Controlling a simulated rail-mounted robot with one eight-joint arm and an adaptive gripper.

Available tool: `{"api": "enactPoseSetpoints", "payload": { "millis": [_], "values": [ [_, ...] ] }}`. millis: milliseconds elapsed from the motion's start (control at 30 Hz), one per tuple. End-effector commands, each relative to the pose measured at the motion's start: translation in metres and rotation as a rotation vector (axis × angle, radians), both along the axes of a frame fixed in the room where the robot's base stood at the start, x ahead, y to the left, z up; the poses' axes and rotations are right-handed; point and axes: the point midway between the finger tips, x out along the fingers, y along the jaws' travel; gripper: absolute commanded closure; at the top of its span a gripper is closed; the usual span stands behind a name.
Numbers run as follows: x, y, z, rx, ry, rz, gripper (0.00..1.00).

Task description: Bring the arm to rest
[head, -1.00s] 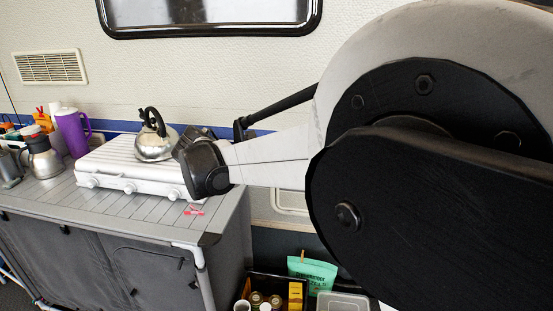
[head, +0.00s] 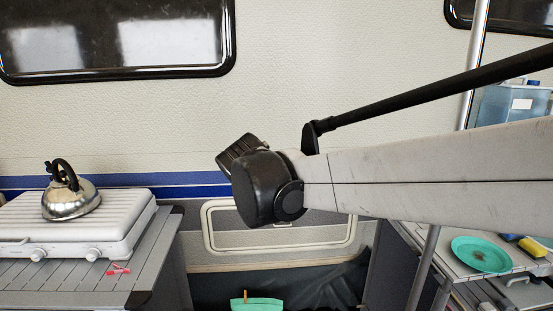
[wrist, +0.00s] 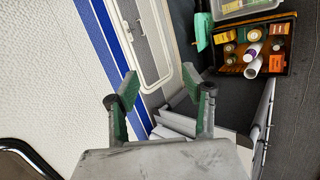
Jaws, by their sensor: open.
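My gripper (wrist: 165,98) shows in the wrist view with its two green-padded fingers spread wide apart. Nothing is between them. In the head view my arm reaches in from the right, and its dark wrist end hangs in the air in front of the caravan wall (head: 330,85). The fingers are hidden in the head view. The silver kettle (head: 72,197) stands on the white stove (head: 110,220) at the left, apart from my arm.
A small red item (head: 118,269) lies on the grey slatted counter (head: 60,285). A teal plate (head: 482,254) sits on a table at the right. A crate of jars and boxes (wrist: 290,60) stands low by the wall. The space around my gripper looks clear.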

Motion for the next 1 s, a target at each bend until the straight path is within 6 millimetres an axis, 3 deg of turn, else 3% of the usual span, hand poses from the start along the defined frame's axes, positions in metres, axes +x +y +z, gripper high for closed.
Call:
{"api": "enactPoseSetpoints", "payload": {
  "millis": [33, 200, 500, 800, 1000],
  "values": [
    [-0.011, -0.022, 0.001, 0.045, 0.004, -0.052, 0.56],
    [-0.051, -0.077, 0.001, 0.213, 0.013, -0.233, 0.56],
    [-0.13, -0.155, -0.013, 0.506, 0.015, -0.556, 0.56],
    [-0.21, -0.205, -0.045, 0.801, 0.0, -0.886, 0.56],
    [-0.248, -0.22, -0.067, 0.955, -0.012, -1.054, 0.56]
  ]
}}
